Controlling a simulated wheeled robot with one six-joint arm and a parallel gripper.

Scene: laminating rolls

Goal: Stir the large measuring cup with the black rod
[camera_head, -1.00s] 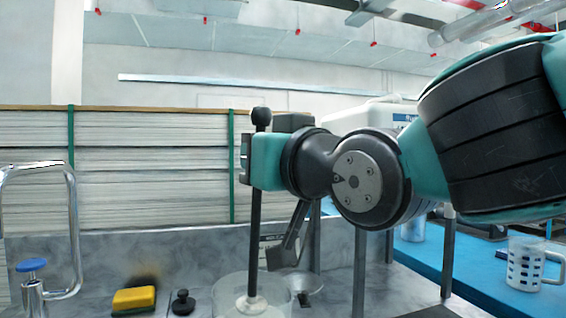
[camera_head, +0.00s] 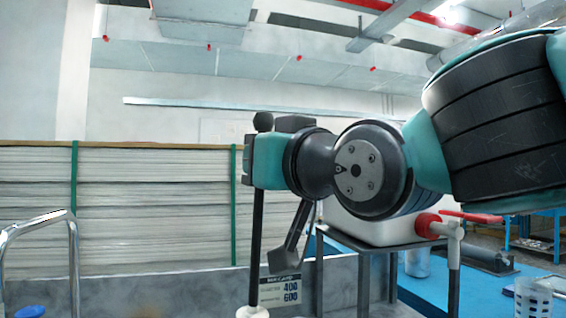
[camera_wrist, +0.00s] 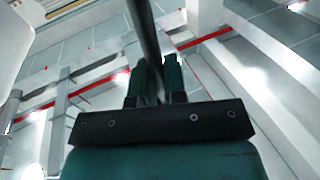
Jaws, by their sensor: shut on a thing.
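My gripper (camera_head: 248,162) is shut on the black rod (camera_head: 256,235), which hangs nearly upright with its round knob just above the gripper. The rod's pale lower end (camera_head: 252,312) shows at the bottom edge of the head view. In the wrist view the rod (camera_wrist: 145,35) runs up between the fingers of my gripper (camera_wrist: 158,80).
Behind the rod stands a tall stack of white sheets (camera_head: 150,215) with green straps. A white container with a red-handled tap (camera_head: 428,225) stands on a dark frame at the right, beside a blue surface (camera_head: 410,285).

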